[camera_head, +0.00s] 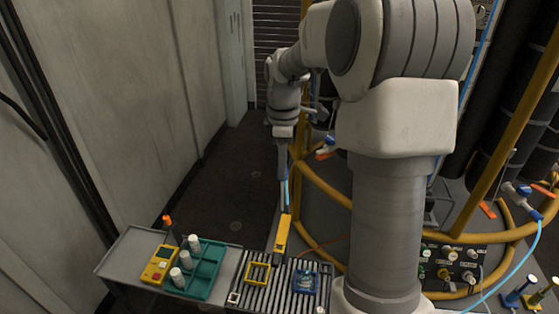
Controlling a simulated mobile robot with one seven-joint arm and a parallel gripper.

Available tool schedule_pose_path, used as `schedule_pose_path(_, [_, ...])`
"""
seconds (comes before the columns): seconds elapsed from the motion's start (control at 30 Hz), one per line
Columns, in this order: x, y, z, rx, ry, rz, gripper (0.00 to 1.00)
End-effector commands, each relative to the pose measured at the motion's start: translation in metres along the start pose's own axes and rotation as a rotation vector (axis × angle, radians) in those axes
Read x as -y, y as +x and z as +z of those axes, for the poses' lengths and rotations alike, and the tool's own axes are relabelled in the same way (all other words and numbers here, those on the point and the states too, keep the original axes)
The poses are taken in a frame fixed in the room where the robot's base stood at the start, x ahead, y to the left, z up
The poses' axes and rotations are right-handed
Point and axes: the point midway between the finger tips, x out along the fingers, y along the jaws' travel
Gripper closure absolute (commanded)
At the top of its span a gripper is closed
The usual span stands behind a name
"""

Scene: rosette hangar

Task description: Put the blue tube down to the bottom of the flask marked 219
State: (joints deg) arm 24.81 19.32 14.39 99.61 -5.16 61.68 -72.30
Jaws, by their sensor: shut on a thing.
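My gripper (283,172) hangs pointing down above the far edge of the ribbed rack, shut on a thin blue tube (286,192). The tube hangs down from the fingers, its lower end just above a yellow upright piece (282,233). The small view does not show whether they touch. A clear, bluish vessel that may be a flask (305,281) sits in a blue square frame on the rack, to the right of and below the tube in the picture. No number 219 can be read.
The grey ribbed rack (272,298) also bears a yellow square frame (258,273) and a small white square. To its left are a green tray (207,274) with white containers and a yellow device (160,264). Curved yellow rails (320,186) stand behind.

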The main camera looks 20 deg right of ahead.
Motion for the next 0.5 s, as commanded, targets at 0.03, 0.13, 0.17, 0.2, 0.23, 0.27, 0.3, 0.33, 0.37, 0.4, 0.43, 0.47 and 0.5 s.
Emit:
schedule_pose_path(0.03, [-0.002,0.022,0.004,-0.001,0.002,-0.004,1.00])
schedule_pose_path(0.13, [-0.006,0.051,0.013,-0.003,0.004,-0.005,1.00])
schedule_pose_path(0.17, [-0.007,0.059,0.015,-0.003,0.003,-0.004,1.00])
schedule_pose_path(0.2, [-0.009,0.071,0.018,-0.004,0.003,-0.005,1.00])
schedule_pose_path(0.23, [-0.010,0.079,0.021,-0.005,0.003,-0.005,1.00])
schedule_pose_path(0.27, [-0.011,0.087,0.023,-0.005,0.003,-0.004,1.00])
schedule_pose_path(0.3, [-0.012,0.098,0.027,-0.005,0.003,-0.004,1.00])
schedule_pose_path(0.33, [-0.013,0.107,0.029,-0.005,0.003,-0.005,1.00])
schedule_pose_path(0.37, [-0.014,0.115,0.032,-0.006,0.003,-0.004,1.00])
schedule_pose_path(0.4, [-0.015,0.126,0.035,-0.006,0.003,-0.005,1.00])
schedule_pose_path(0.43, [-0.016,0.134,0.038,-0.006,0.003,-0.005,1.00])
schedule_pose_path(0.47, [-0.017,0.143,0.041,-0.006,0.003,-0.004,1.00])
schedule_pose_path(0.5, [-0.018,0.154,0.044,-0.006,0.003,-0.005,1.00])
